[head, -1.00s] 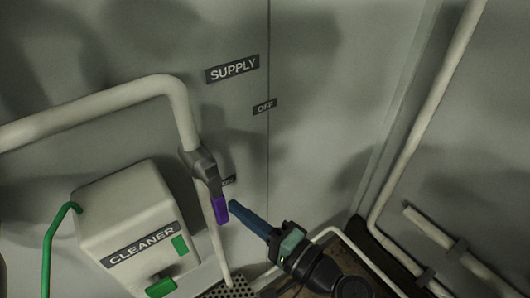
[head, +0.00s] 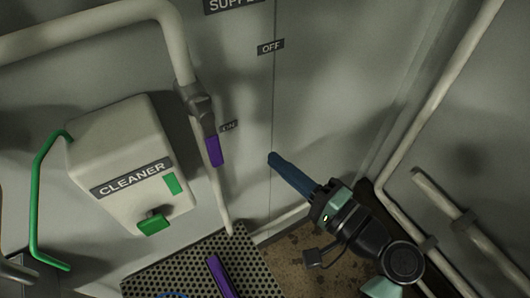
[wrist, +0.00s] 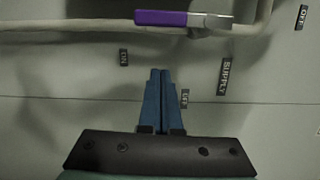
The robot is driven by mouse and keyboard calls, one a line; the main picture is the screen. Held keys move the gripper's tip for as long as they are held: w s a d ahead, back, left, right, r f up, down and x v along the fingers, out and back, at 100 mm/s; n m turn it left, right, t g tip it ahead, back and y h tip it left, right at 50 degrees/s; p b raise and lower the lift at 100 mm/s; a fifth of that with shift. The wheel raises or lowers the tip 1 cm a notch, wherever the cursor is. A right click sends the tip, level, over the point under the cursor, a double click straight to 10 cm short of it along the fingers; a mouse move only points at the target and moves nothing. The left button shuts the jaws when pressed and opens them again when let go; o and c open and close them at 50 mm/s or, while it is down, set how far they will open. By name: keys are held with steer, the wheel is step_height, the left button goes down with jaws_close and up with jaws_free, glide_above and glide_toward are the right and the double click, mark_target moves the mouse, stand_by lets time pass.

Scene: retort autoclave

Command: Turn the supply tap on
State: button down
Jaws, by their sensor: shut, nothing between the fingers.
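The supply tap is a grey valve on a pale pipe with a purple lever handle (head: 213,150). In the head view the lever points down, along the pipe, beside the ON label (head: 229,127). The OFF label (head: 271,47) is higher up on the wall. In the wrist view the purple lever (wrist: 160,18) lies along the pipe near the top. My gripper (head: 272,158) has blue fingers, shut and empty, to the right of and slightly below the lever, apart from it. It also shows in the wrist view (wrist: 160,72).
A cleaner box (head: 125,140) with a green knob (head: 153,223) hangs at left, with a green pipe (head: 38,200) beside it. A perforated tray (head: 180,264) bearing a purple bar (head: 220,278) is below. Pale pipes (head: 425,130) run along the right wall.

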steer(key=v, duration=0.3)
steer(key=shift+s+d+b, duration=0.15)
steer(key=shift+s+b, duration=0.1)
steer(key=shift+b, duration=0.05)
steer(key=shift+d, duration=0.1)
steer(key=shift+w, duration=0.1)
steer(key=w+a+r+n+t+h, duration=0.1)
steer(key=w+r+n+t+h, duration=0.3)
steer(key=r, duration=0.5)
steer(key=w+a+r+n+t+h, duration=0.15)
steer(key=w+r+h, duration=0.35)
steer(key=r, duration=0.5)
steer(key=s+r+n+t+h, duration=0.1)
steer(key=s+r+t, duration=0.2)
steer(key=r, duration=0.5)
steer(key=s+a+r+n+t+h, duration=0.1)
steer(key=s+r+t+h, duration=0.1)
steer(key=s+r, duration=0.3)
steer(key=s+r+n+t+h, duration=0.1)
steer(key=s+r+t, duration=0.3)
steer(key=r, duration=0.7)
steer(key=shift+a+r+t+h, duration=0.2)
steer(key=shift+t+h, duration=0.1)
steer(key=shift+t, duration=0.05)
